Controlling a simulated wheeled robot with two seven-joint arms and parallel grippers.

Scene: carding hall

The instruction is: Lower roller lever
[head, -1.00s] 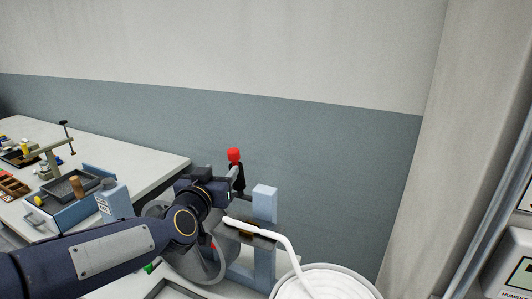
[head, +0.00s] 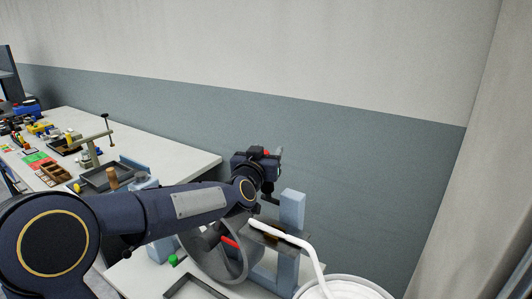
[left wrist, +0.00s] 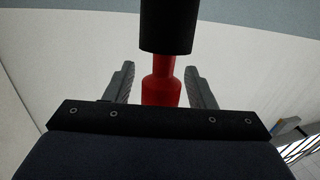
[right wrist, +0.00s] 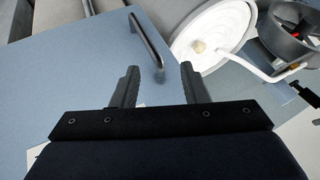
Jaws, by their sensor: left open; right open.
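The lever's red knob (left wrist: 160,85) sits between the two fingers of my left gripper (left wrist: 160,80) in the left wrist view. A black cylindrical part (left wrist: 166,25) joins it at the top of that view. The left fingers stand apart on either side, with a gap visible on each side of the red. In the head view my left gripper (head: 272,155) covers most of the lever, and only a bit of red shows. My right gripper (right wrist: 158,85) is open and empty over a blue-grey surface.
A metal drum (head: 215,255) and blue-grey posts (head: 292,208) stand just below my left gripper. A white bent tube (head: 300,245) leads to a white round can (head: 345,288). A cluttered workbench (head: 190,160) is at left. A dark handle (right wrist: 147,38) lies ahead of my right gripper.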

